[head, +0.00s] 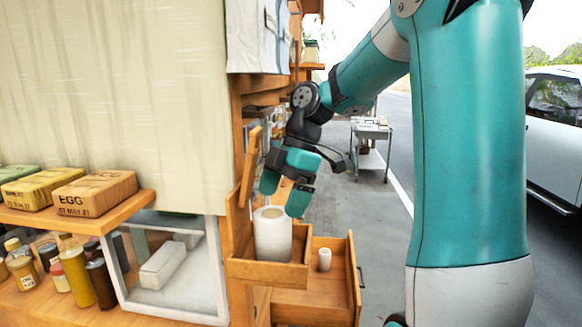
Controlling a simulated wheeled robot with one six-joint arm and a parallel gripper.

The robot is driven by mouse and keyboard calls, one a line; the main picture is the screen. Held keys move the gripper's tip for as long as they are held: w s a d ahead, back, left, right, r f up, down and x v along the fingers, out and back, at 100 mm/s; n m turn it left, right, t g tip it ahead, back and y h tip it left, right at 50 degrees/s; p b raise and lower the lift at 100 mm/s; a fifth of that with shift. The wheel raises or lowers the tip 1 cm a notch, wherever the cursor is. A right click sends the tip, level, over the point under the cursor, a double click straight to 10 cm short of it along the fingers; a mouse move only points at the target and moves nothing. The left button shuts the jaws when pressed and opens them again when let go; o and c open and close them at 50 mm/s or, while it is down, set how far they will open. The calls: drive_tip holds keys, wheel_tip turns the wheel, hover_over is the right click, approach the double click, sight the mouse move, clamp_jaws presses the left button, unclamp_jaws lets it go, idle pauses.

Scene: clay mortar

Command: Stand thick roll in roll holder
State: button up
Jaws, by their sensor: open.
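The thick white roll (272,238) stands upright inside a wooden open-topped box, which looks like the roll holder (266,272). The box's front wall hides the roll's lower end. The roll's hollow top faces up.
A small thin white roll (324,260) stands in an open wooden drawer (354,280) at right of the box. A glass-fronted case (172,268), bottles (75,270) and a shelf with packages (95,192) are at left. A grey cart (372,135) stands behind.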

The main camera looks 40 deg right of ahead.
drive_tip(key=p+v, duration=0.1)
drive_tip(key=v, duration=0.6)
idle(0.4)
